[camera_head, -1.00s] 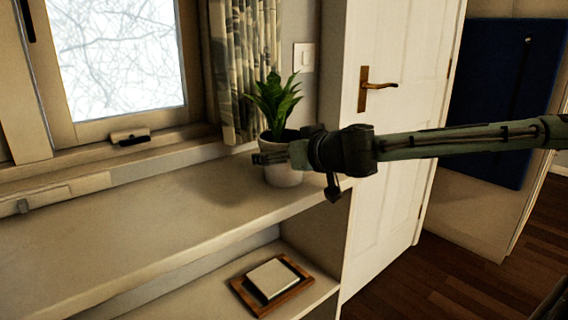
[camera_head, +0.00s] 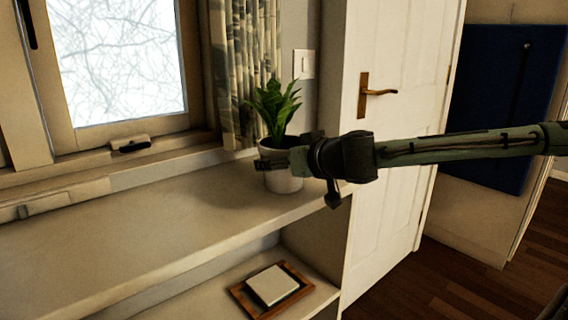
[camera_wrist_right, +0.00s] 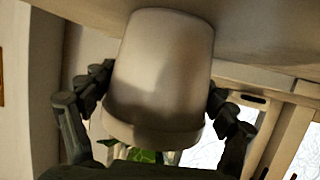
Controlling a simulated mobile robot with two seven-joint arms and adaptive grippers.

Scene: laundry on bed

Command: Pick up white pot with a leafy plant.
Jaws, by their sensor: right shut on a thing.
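The white pot (camera_head: 284,182) with a leafy green plant (camera_head: 275,105) stands upright at the right end of the shelf top, beside the curtain. My right gripper (camera_head: 272,163) reaches in from the right and is shut on the pot, near its rim. In the right wrist view the pot (camera_wrist_right: 163,75) fills the middle, upside down in the picture, with my right gripper's fingers (camera_wrist_right: 158,98) on both its sides. A little of the leaves shows below the rim there. Whether the pot's base touches the shelf is hard to tell. My left gripper is not in view.
The shelf top (camera_head: 130,235) is clear to the left of the pot. A wooden tray with a pale block (camera_head: 272,285) lies on the lower shelf. The curtain (camera_head: 246,70) and window are close behind; a white door (camera_head: 395,150) stands to the right.

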